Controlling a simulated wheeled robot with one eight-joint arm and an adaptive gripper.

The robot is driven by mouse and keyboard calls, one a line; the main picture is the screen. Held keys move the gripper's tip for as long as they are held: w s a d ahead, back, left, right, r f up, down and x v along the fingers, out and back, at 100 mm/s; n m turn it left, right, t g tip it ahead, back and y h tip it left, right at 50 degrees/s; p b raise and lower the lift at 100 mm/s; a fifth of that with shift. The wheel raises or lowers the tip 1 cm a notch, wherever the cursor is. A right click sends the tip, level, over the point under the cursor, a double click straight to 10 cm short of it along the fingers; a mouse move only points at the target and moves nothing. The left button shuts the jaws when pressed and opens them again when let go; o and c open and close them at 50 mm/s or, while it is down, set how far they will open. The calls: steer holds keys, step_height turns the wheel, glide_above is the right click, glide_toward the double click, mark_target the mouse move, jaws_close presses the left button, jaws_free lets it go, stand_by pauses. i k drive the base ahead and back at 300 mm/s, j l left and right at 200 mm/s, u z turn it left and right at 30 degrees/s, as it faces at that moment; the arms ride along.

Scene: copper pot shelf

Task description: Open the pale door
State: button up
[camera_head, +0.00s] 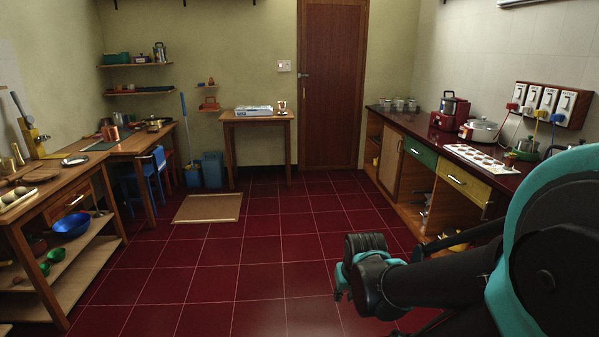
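The pale door (390,160) is a light wood cabinet door in the low counter on the right, left of the green drawer. It looks shut, with a small handle near its upper right edge. My arm reaches in from the lower right, in black and teal. Its far end, where my gripper (340,282) seems to be, hangs over the red floor, nearer to me than the door and apart from it. The fingers are too small and dark to make out, so I cannot tell whether they are open or shut.
The green drawer (420,152) and yellow drawer (462,182) sit right of the door, above open shelves. A brown mat (208,208) lies on the floor. A workbench (60,195) stands left. The red tiled floor (285,230) between is clear. A tall brown door (332,85) stands at the back.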

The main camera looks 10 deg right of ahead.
mark_target(391, 152)
steer(key=i+j, duration=0.1)
steer(key=i, duration=3.7)
steer(key=i+z, duration=0.25)
steer(key=i, duration=0.2)
steer(key=i+j+z, duration=0.25)
steer(key=i, duration=0.25)
steer(key=i+j+z, duration=0.25)
steer(key=i, duration=0.2)
steer(key=l, duration=0.1)
